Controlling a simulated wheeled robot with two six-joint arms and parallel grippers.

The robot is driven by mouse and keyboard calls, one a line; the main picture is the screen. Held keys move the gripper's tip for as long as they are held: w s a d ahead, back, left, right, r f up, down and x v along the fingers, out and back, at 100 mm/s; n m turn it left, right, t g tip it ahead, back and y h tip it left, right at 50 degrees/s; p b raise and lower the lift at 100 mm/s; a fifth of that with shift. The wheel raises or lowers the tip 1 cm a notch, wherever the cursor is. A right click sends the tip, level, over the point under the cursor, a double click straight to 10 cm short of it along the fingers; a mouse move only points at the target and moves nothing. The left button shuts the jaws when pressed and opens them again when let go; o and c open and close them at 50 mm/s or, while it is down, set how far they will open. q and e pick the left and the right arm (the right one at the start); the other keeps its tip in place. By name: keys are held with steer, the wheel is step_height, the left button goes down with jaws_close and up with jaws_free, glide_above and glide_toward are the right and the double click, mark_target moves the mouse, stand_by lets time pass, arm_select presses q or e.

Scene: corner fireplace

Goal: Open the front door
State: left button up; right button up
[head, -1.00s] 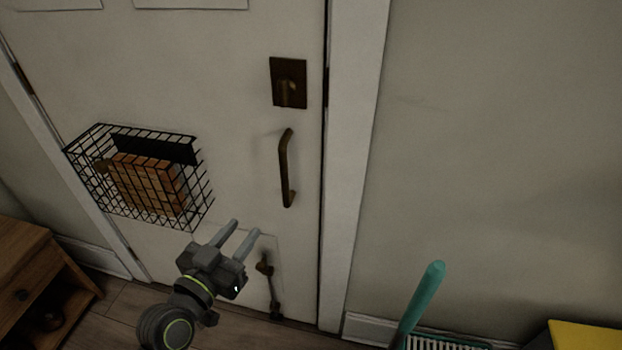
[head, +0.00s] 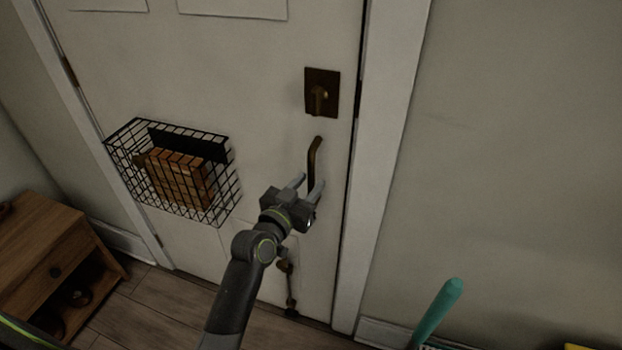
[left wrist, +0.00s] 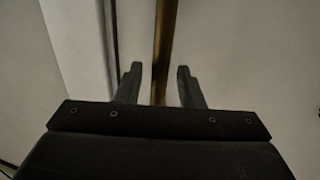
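The white front door (head: 270,110) stands shut in its frame. Its curved bronze handle (head: 314,155) is upright near the right edge, below a dark lock plate (head: 322,92). My left gripper (head: 309,184) is open at the lower part of the handle, which it hides in the head view. In the left wrist view the handle (left wrist: 164,50) runs between the two spread fingers (left wrist: 157,77), with a gap on each side. My right gripper is not in view.
A wire basket (head: 225,208) with a brown item hangs on the door. A wooden cabinet (head: 40,240) stands at left. A teal-handled tool (head: 437,312) stands at lower right. A dark fitting (head: 289,285) sits low on the door.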

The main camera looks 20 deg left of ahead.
arm_select(q)
steer(key=shift+x, duration=0.75)
jaws_close()
